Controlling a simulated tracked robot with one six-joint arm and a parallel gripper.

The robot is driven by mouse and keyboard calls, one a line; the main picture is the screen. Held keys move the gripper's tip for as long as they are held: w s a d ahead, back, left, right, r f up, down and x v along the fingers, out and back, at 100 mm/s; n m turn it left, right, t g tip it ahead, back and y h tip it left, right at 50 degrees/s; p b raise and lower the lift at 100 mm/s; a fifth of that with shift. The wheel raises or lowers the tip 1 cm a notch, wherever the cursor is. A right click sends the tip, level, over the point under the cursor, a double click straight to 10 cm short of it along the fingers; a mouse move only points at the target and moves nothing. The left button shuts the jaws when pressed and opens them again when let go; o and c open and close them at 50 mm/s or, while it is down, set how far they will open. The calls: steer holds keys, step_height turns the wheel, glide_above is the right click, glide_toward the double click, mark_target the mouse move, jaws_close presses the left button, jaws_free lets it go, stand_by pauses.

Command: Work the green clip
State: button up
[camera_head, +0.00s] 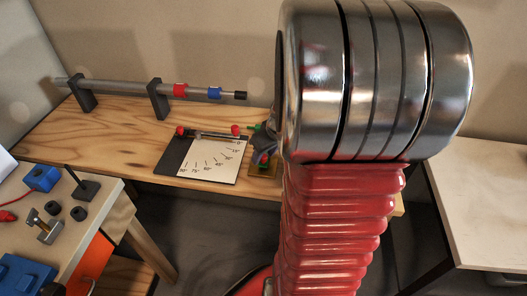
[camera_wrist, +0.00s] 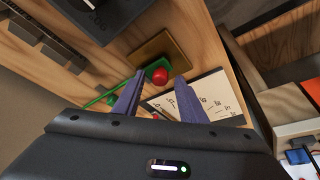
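The green clip (camera_wrist: 139,82) shows in the wrist view as a green block with a thin green rod running to the lower left. A red ball (camera_wrist: 160,76) is beside it, over a brass-brown plate (camera_wrist: 150,52). My gripper (camera_wrist: 159,84) is open, with its two purple-grey fingers apart and the red ball at the gap between their tips. I cannot tell whether a finger touches the clip or the ball. In the head view, small green parts (camera_head: 259,127) show beside my dark gripper (camera_head: 262,147); my arm hides much of this spot.
A white angle card (camera_head: 213,160) lies on the wooden bench (camera_head: 130,142), just left of my gripper. Behind it, a grey rod (camera_head: 133,87) with red and blue rings rests on dark supports. A side table (camera_head: 103,190) with blue parts stands at left. A pale table (camera_head: 485,200) stands right.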

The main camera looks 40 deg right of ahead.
steer(key=shift+c, duration=0.5)
jaws_close()
steer(key=shift+d, duration=0.15)
